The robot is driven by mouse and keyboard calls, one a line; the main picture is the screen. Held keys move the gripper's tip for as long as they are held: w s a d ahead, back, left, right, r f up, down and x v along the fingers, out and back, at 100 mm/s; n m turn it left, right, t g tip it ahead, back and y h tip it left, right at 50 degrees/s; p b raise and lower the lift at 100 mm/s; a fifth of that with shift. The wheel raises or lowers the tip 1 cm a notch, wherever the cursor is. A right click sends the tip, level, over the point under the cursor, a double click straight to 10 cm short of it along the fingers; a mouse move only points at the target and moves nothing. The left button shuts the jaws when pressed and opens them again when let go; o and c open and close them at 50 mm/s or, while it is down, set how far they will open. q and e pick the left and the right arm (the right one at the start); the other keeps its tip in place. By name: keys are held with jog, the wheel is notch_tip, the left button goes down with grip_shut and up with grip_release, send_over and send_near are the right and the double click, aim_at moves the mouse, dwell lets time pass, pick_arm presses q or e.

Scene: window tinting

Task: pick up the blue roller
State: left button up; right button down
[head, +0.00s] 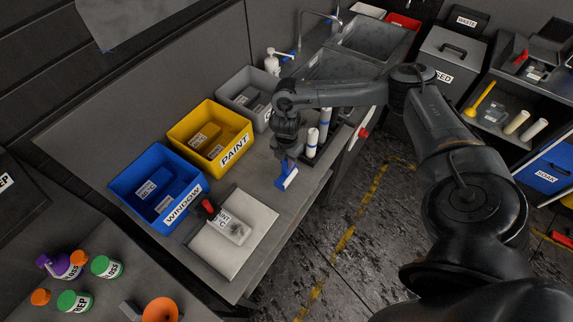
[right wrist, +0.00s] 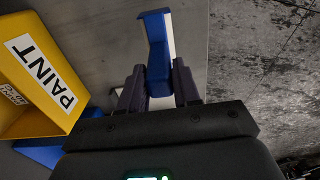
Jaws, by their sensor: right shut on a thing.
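The blue roller (head: 280,183), blue with a white strip along one side, is at the front edge of the workbench in the head view. My right gripper (head: 286,158) points down at it from above. In the right wrist view the roller (right wrist: 157,50) stands out between the two dark fingers of the right gripper (right wrist: 158,88), which are shut on it. I cannot tell whether the roller still touches the bench. My left gripper is not in view.
On the bench stand a blue WINDOW bin (head: 118,187), a yellow PAINT bin (head: 178,134) and a grey bin (head: 228,93). A pale mat (head: 218,262) with a red-handled tool lies in front. White rollers (head: 312,142) stand beside my right gripper. A sink (head: 375,40) is behind.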

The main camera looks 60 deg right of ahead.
jog(key=s+d+r+b, duration=0.2)
jog(key=s+d+r, duration=0.4)
jog(key=s, duration=0.4)
jog(key=shift+r, duration=0.9)
jog(key=c, duration=1.5)
grip_release()
jog(key=shift+c, duration=1.1)
